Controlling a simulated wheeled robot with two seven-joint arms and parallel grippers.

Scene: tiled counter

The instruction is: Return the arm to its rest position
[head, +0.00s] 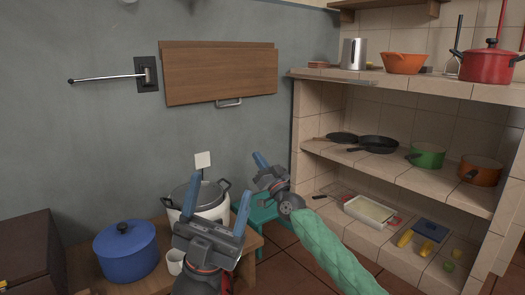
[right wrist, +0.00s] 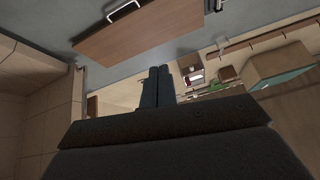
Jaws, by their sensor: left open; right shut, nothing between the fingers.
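My left gripper (head: 217,207) is in the lower middle of the head view, its two blue fingers wide apart and pointing up, with nothing between them. It stands in front of the white cooker pot. My right gripper (head: 262,161) is just right of it, at the end of my green-sleeved arm, with its blue fingers pointing up and left. In the right wrist view the right gripper's fingers (right wrist: 157,87) lie together with nothing held. The right gripper is in front of the wall, left of the tiled shelves, and appears clear of them.
A wooden table (head: 245,243) holds a blue pot (head: 125,252), a white cooker pot (head: 209,204) and a white cup (head: 175,262). Tiled shelves (head: 400,86) with pans and pots stand at right. A wooden panel (head: 220,73) is on the wall. A teal stool (head: 263,213) is behind my right gripper.

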